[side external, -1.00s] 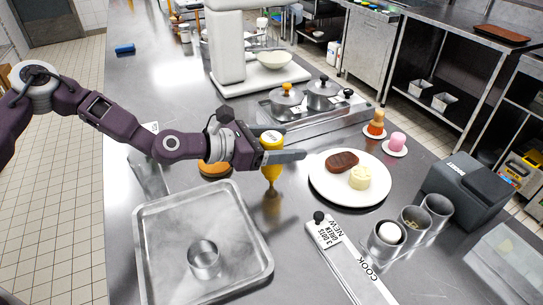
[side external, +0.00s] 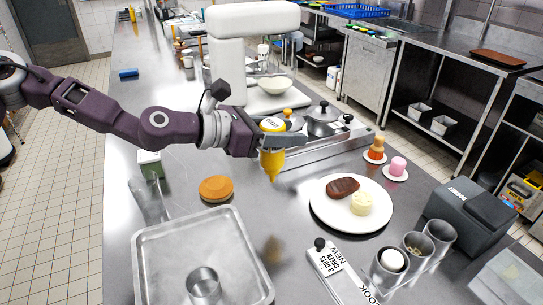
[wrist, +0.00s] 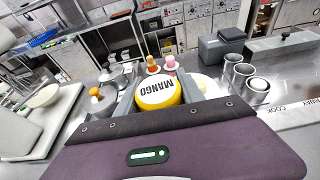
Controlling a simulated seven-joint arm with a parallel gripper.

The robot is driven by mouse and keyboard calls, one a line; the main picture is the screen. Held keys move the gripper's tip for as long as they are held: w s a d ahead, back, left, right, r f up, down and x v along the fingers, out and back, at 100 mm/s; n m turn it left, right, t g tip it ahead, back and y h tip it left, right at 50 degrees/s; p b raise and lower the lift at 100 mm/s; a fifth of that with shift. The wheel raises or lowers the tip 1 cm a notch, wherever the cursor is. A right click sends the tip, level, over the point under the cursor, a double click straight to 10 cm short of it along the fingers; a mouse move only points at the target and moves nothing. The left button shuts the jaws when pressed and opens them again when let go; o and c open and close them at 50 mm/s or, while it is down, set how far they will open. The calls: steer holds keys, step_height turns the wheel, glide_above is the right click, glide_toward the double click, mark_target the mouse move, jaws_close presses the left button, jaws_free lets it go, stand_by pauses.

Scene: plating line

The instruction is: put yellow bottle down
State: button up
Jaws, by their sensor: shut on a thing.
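The yellow bottle (side external: 272,163) is held in my gripper (side external: 285,143), above the steel counter and left of the white plate, with its nozzle pointing down. Its white cap end reads MANGO in the wrist view (wrist: 157,92). My gripper is shut around the bottle's upper part. The nozzle tip appears apart from the counter, and a dim yellowish reflection shows on the steel below it.
The white plate (side external: 325,217) holds a brown patty and a pale yellow piece. An orange disc (side external: 216,188) and a metal tray (side external: 146,246) lie to the left. Pots (side external: 321,121) stand behind. A labelled strip (side external: 333,268) and metal cups (side external: 389,268) are in front.

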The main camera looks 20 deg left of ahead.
steer(key=w+a+r+n+t+y, duration=0.15)
steer(key=w+a+n+y, duration=0.25)
steer(key=a, duration=1)
steer(key=w+a+n+t+y, duration=0.3)
steer(key=w+a+y, duration=0.1)
steer(key=a, duration=0.9)
step_height(320, 180, down, 11)
steer(key=a, duration=0.1)
steer(key=shift+a, duration=0.25)
steer(key=o, duration=0.9)
steer(key=shift+r+g, duration=0.1)
steer(key=shift+g, duration=0.15)
